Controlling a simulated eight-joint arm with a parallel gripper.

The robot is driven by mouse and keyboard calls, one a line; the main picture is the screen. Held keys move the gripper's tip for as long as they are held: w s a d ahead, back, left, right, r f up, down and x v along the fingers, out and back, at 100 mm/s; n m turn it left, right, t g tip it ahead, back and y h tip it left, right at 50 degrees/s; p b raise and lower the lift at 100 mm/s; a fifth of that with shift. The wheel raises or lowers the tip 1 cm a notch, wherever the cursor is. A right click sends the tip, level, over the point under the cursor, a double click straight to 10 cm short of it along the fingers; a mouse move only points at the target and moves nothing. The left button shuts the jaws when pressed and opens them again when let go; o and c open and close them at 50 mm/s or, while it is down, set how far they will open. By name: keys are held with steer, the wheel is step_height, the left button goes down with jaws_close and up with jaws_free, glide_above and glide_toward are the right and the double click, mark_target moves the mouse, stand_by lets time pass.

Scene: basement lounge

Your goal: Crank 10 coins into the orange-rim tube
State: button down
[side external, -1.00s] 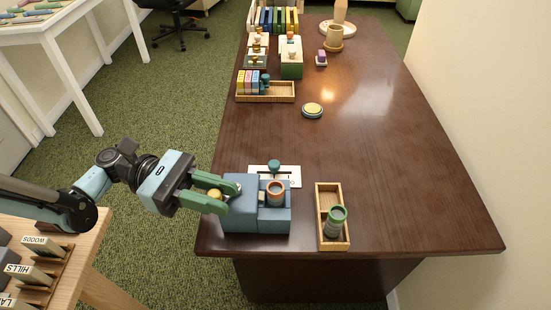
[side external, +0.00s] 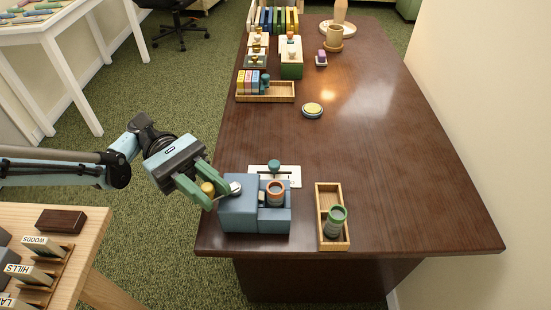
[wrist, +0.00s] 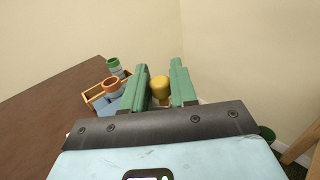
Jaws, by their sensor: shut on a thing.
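A blue box dispenser (side external: 240,216) stands at the near left edge of the dark table. A round silver crank hub (side external: 235,188) is on its left side, with a yellow crank knob (side external: 208,188) beside it. My gripper (side external: 212,191) has its green fingers around the yellow knob, which also shows between the fingers in the wrist view (wrist: 159,88). The orange-rim tube (side external: 275,193) stands upright at the right part of the dispenser. It also shows in the wrist view (wrist: 112,86). Whether coins are inside it cannot be told.
A wooden tray (side external: 322,196) right of the dispenser holds a green-rim tube (side external: 335,220). A white card with a teal knob (side external: 274,167) lies behind the dispenser. A yellow-topped round button (side external: 312,110) sits farther back. The table's right side is clear.

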mark_target(203, 184)
steer(key=c, duration=1)
jaws_free()
steer(key=shift+w+a, duration=0.1)
steer(key=v, duration=0.4)
steer(key=shift+w+a, duration=0.2)
steer(key=shift+a+r, duration=0.1)
steer(key=shift+r, duration=3.4)
